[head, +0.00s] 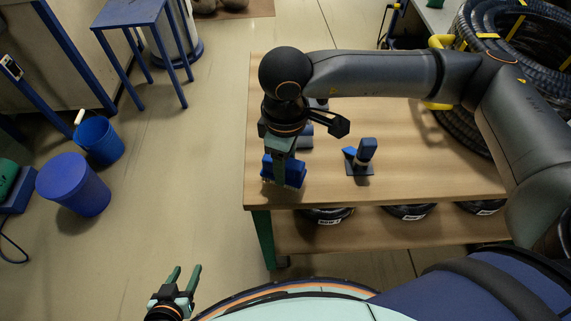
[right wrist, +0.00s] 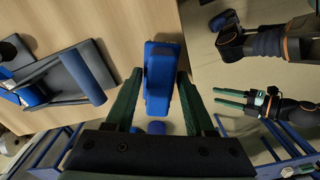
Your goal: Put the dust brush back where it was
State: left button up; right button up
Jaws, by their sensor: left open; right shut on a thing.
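The dust brush (head: 296,174) is a blue block with bristles below, near the table's front left corner in the head view. My right gripper (head: 283,160) points down and is shut on it. In the right wrist view the blue brush (right wrist: 160,72) shows between the green fingers of that gripper (right wrist: 157,100). Whether the brush touches the tabletop I cannot tell. My left gripper (head: 183,279) is open and empty, low over the floor left of the table; it also shows in the right wrist view (right wrist: 240,98).
A blue and grey upright thing on a dark base (head: 361,158) stands on the wooden table (head: 420,185), right of the brush. Dark and blue blocks (head: 305,136) sit behind my right gripper, partly hidden. Hose coils (head: 468,130) are at the right. Blue buckets (head: 75,185) stand on the floor.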

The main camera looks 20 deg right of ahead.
jog(key=shift+f, duration=0.9)
jog(key=shift+f, duration=0.2)
jog(key=o, duration=1.2)
notch_tip(320, 180, up, 12)
jog(key=shift+r, duration=0.2)
